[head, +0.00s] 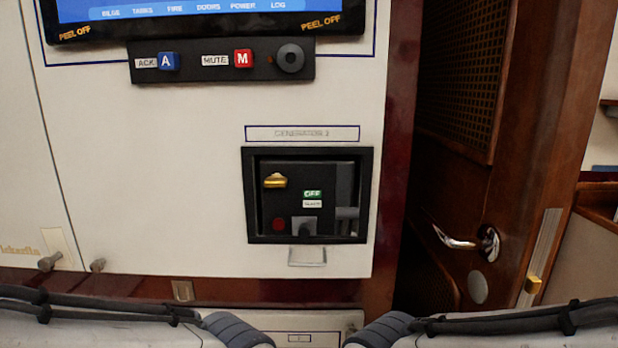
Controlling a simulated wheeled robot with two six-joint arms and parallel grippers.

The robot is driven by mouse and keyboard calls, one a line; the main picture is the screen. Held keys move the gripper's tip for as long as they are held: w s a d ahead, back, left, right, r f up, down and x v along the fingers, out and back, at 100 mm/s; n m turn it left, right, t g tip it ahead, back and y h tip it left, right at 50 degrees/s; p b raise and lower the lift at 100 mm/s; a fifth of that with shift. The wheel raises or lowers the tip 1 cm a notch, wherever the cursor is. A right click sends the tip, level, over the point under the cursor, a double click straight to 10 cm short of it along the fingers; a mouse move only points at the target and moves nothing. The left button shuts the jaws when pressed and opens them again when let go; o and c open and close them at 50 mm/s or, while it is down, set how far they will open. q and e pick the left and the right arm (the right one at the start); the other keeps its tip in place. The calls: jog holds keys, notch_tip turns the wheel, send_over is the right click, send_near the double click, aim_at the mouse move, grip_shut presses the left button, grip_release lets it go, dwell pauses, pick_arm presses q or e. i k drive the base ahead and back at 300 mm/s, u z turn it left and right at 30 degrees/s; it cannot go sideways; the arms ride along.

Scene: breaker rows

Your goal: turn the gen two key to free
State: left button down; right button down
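The generator 2 panel (248,200) is a black-framed recess in the white wall, right of the middle in the head view. Its nameplate (302,133) above appears to read GENERATOR 2. A gold key-like piece (275,181) sits at the recess's upper left and looks roughly level. A green OFF label (312,194) is to its right, with a small white label (312,204) below it, too small to read. A dark red round piece (278,224) and a grey block (304,226) are lower down. My arms enter at the bottom left and right, below the panel; neither gripper's fingers show.
A black strip (210,75) with a blue A button (168,61), a red M button (243,58) and a round knob (290,58) is above, under a screen (200,12). A wooden door (455,180) with a metal handle (488,243) stands right. A clear bracket (307,262) juts below the panel.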

aim_at(277, 180)
jog(key=u, duration=2.35)
jog(key=k, duration=0.6)
jog(key=z, duration=1.2)
